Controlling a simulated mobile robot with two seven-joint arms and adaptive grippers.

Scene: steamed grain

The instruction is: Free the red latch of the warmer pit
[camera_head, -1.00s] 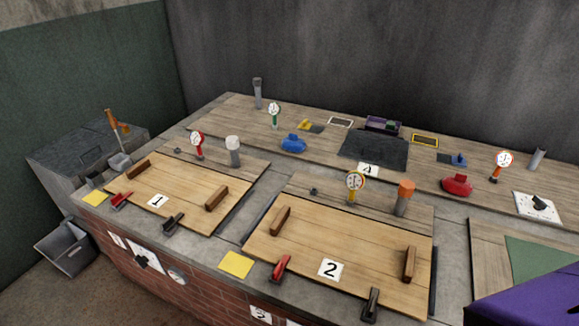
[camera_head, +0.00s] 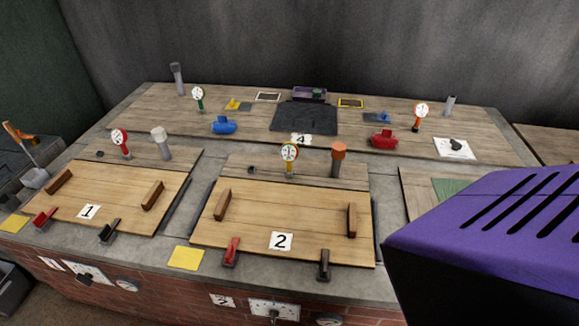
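Two board-covered pits lie side by side on the counter. The pit 1 cover (camera_head: 118,190) has a red latch (camera_head: 45,217) at its front left and a black latch (camera_head: 110,231) at its front right. The pit 2 cover (camera_head: 300,212) has a red latch (camera_head: 231,251) at its front left and a black latch (camera_head: 324,265) at its front right. A red-rimmed gauge (camera_head: 120,137) stands behind pit 1 and a yellow-rimmed gauge (camera_head: 289,152) behind pit 2. Their readings are too small to compare. Neither gripper is in view.
A large purple slotted box (camera_head: 490,225) fills the lower right and hides the counter there. A dark plate marked 4 (camera_head: 304,118) and red and blue handles sit farther back.

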